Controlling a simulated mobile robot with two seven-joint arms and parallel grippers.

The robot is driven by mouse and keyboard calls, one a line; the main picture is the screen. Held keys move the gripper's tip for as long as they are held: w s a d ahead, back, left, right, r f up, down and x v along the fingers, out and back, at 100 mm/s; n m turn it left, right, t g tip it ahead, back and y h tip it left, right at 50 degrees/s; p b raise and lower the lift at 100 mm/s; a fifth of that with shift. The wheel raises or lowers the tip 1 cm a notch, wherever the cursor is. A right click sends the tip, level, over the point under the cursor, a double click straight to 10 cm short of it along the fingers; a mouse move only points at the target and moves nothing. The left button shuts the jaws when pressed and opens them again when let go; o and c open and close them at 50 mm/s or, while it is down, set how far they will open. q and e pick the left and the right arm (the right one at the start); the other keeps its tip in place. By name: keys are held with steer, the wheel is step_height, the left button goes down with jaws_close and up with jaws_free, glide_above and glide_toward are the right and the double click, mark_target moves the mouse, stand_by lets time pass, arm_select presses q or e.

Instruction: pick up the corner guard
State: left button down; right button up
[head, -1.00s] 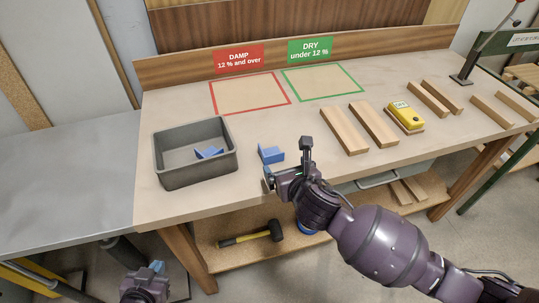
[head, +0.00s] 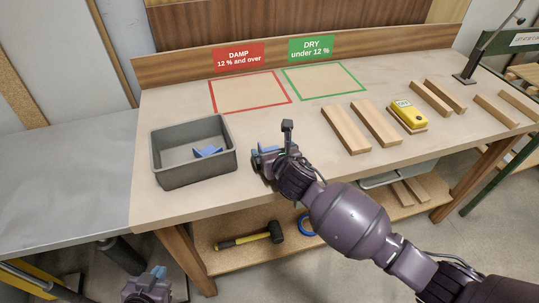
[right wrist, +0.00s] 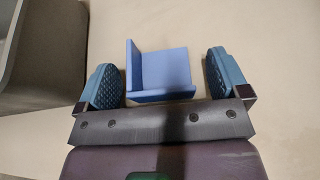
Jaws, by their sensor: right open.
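The blue corner guard (right wrist: 165,70), an angled piece with upright walls, rests on the bench. In the right wrist view it lies between the two fingers of my right gripper (right wrist: 165,82), with a gap on each side. My right gripper is open; in the head view (head: 272,148) it is over the guard and hides most of it. A second blue corner guard (head: 208,152) lies inside the grey bin (head: 193,172). My left gripper (head: 150,278) is low at the bottom left, away from the bench top; its jaws are unclear.
The bin stands just left of my right gripper; its wall also shows in the right wrist view (right wrist: 45,50). Wooden strips (head: 346,130) and a yellow meter (head: 408,115) lie to the right. The red (head: 211,95) and green (head: 287,83) outlined areas are empty. A hammer (head: 250,236) lies on the lower shelf.

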steer(key=c, duration=1)
